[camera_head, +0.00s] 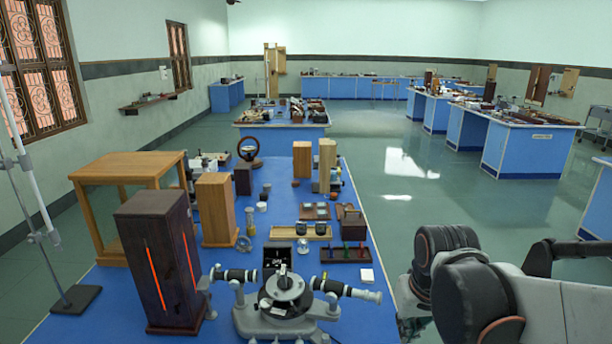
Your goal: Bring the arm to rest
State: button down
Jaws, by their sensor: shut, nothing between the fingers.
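My arm (480,290) shows at the lower right, as dark rounded joints and a pale grey link. It is folded beside the right edge of the near blue bench (365,310), apart from the things on it. A dark curved part of it reaches toward the right edge of the picture. I cannot make out any gripper fingers; the end of my arm is hidden or outside the picture.
A spectrometer (285,300) stands at the bench's near end, beside a tall dark wooden box (160,262). Open floor (430,200) lies right of the bench; blue benches (525,150) stand beyond.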

jog(key=s+r+t, duration=0.4)
jog(key=s+r, duration=0.1)
jog(key=s, duration=0.4)
jog(key=shift+s+r, duration=0.3)
jog(key=shift+s, duration=0.05)
